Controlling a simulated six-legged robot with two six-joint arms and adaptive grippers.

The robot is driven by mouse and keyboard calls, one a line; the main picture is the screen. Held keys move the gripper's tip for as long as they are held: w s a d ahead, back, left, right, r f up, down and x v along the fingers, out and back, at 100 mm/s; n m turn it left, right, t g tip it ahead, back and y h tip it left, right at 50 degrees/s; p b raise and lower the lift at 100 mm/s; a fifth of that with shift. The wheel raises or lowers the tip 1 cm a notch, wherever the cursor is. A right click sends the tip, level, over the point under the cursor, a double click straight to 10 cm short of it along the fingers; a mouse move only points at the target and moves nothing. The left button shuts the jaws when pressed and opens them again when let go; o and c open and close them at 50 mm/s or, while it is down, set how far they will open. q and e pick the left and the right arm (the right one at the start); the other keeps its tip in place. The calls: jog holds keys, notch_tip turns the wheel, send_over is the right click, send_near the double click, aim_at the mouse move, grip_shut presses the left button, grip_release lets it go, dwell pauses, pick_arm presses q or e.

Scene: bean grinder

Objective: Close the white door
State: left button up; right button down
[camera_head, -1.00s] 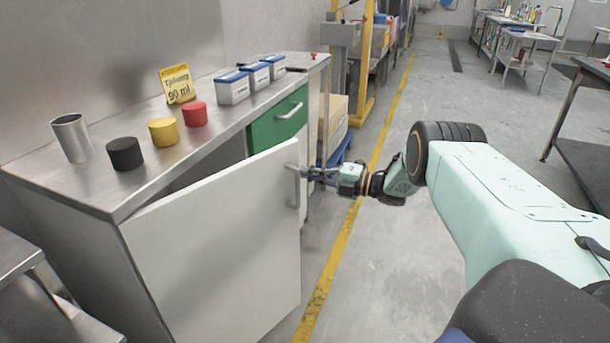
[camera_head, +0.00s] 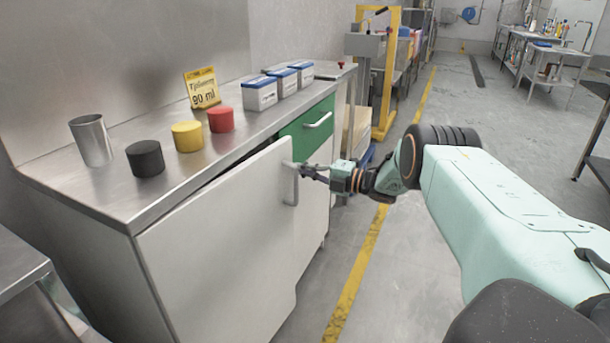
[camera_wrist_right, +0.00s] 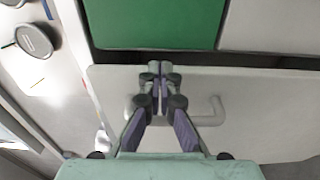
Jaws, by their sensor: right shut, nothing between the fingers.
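The white door (camera_head: 222,245) hangs on the front of the steel-topped cabinet, hinged on its left side. It stands slightly ajar, with a narrow dark gap along its top. Its grey handle (camera_head: 291,184) is near the right edge; the handle also shows in the right wrist view (camera_wrist_right: 211,112). My right gripper (camera_head: 300,169) is at the upper end of the handle, by the door's right edge. In the right wrist view my right gripper (camera_wrist_right: 160,72) has its fingers together and empty, in front of the door face. Contact with the door is unclear. My left gripper is not in view.
A green drawer (camera_head: 308,130) is right of the door top. The counter (camera_head: 110,192) holds a metal cup (camera_head: 92,140), black, yellow and red canisters, a yellow sign and several blue-lidded boxes. A steel table (camera_head: 20,262) stands at the left.

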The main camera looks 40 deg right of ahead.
jog(key=shift+w, duration=0.3)
jog(key=shift+a, duration=0.1)
jog(key=shift+s, duration=0.15)
dwell(0.4)
